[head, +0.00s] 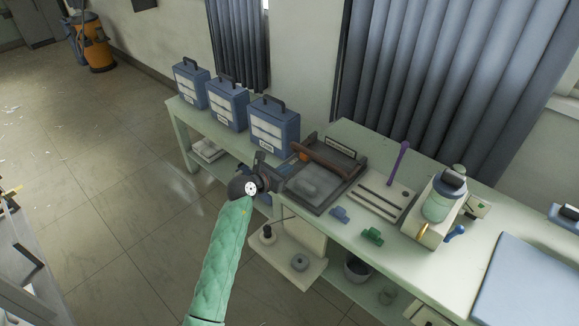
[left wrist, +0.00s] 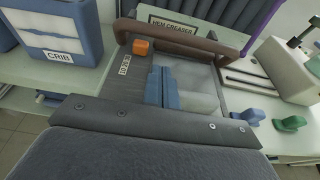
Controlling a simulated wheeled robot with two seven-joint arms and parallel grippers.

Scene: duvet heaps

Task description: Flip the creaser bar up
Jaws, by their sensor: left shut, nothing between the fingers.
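The hem creaser (head: 318,190) is a dark flat press on the pale green bench, with a "HEM CREASER" sign (left wrist: 172,22) at its back. Its brown creaser bar (head: 327,160) runs across the far part, and it also shows in the left wrist view (left wrist: 190,46). An orange block (left wrist: 141,46) sits by the bar's left end. My left gripper (head: 289,166) is at the creaser's left side. Its blue fingers (left wrist: 161,72) are shut and empty, pointing toward the bar but apart from it. I cannot tell their height above the plate. My right gripper is not in view.
Several blue bins (head: 274,127) stand left of the creaser; the nearest reads "CRIB". Blue (head: 340,214) and green (head: 372,236) small pieces lie at the front. A slotted board (head: 381,196), a purple rod (head: 399,162) and a bottle device (head: 437,208) stand to the right.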

